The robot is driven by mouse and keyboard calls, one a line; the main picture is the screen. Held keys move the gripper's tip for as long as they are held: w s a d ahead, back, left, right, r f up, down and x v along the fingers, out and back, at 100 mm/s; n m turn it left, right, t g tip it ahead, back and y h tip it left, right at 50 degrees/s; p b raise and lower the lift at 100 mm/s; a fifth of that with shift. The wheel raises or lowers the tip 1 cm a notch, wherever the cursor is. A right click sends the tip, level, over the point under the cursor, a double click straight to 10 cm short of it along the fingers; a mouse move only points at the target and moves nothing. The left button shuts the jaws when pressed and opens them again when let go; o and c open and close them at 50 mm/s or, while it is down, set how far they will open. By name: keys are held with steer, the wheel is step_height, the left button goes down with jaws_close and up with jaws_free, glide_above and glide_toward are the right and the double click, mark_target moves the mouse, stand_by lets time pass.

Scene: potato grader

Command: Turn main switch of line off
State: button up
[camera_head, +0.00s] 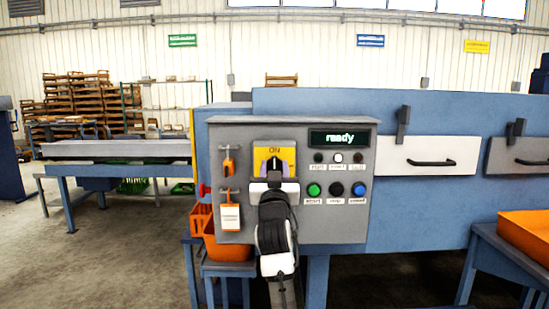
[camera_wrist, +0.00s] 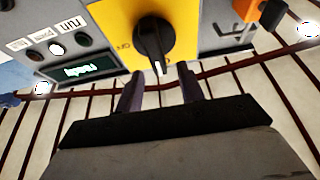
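The main switch is a black rotary knob (camera_wrist: 153,40) on a yellow plate (camera_head: 261,151) on the grey control panel. The word ON shows above it in the head view, and the knob's pointer looks upright toward it. In the wrist view the panel appears upside down, with OFF printed at the left of the knob. My gripper (camera_wrist: 160,84) is open, its two fingers apart and empty. The fingertips are close to the knob's pointer end, one to each side of it. I cannot tell whether they touch. In the head view my gripper (camera_head: 275,182) hides the knob's lower part.
The display (camera_head: 339,138) reads "ready". Green, black and blue buttons (camera_head: 336,189) sit right of the switch. An orange padlock (camera_head: 229,165) and a tag (camera_head: 230,216) hang at its left. Orange bins (camera_head: 228,247) stand below the panel's left side.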

steer(key=shift+x, duration=1.25)
jaws_close()
